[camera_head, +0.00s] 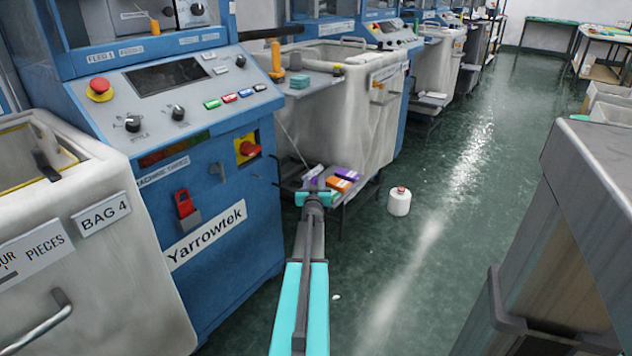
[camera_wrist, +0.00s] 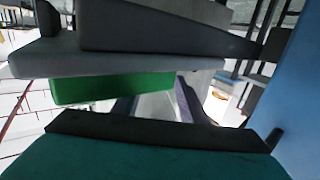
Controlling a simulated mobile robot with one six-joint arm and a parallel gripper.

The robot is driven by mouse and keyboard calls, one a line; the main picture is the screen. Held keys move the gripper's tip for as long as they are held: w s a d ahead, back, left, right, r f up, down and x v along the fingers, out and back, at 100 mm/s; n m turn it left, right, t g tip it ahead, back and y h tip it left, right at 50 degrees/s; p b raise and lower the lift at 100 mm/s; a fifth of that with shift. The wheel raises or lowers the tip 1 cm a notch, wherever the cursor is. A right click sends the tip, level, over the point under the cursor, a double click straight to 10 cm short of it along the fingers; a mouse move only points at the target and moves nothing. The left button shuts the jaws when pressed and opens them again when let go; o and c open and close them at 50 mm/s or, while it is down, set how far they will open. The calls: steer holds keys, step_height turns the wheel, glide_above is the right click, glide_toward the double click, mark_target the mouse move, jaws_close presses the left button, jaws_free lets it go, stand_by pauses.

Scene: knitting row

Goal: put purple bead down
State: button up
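I cannot make out a purple bead for certain in either view. In the head view, my gripper (camera_head: 314,186) is at the far end of my arm, beside a low shelf under the pale bin. Purple packets (camera_head: 347,174) and an orange packet (camera_head: 338,185) lie on that shelf, just beyond and right of my gripper. Whether the fingers are shut, and on what, is hidden.
A blue machine (camera_head: 225,210) with a control panel stands left, by a bin marked BAG 4 (camera_head: 60,250). The pale bin (camera_head: 345,120) is above the low shelf. A white container (camera_head: 399,202) stands on the floor. A metal cabinet (camera_head: 590,190) is right. The green aisle floor (camera_head: 430,250) is mostly clear.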

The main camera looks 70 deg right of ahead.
jaws_close()
stand_by(0.5)
steer(key=shift+r+p, duration=0.35)
steer(key=shift+r, duration=0.6)
step_height(320, 180, up, 2)
steer(key=shift+s+a+p, duration=0.1)
steer(key=shift+a+p, duration=0.05)
steer(key=shift+p, duration=0.2)
steer(key=s+a+r+p, duration=0.1)
steer(key=s+a+p, duration=0.2)
steer(key=s+a, duration=0.8)
steer(key=shift+p, duration=0.4)
steer(key=shift+s, duration=0.1)
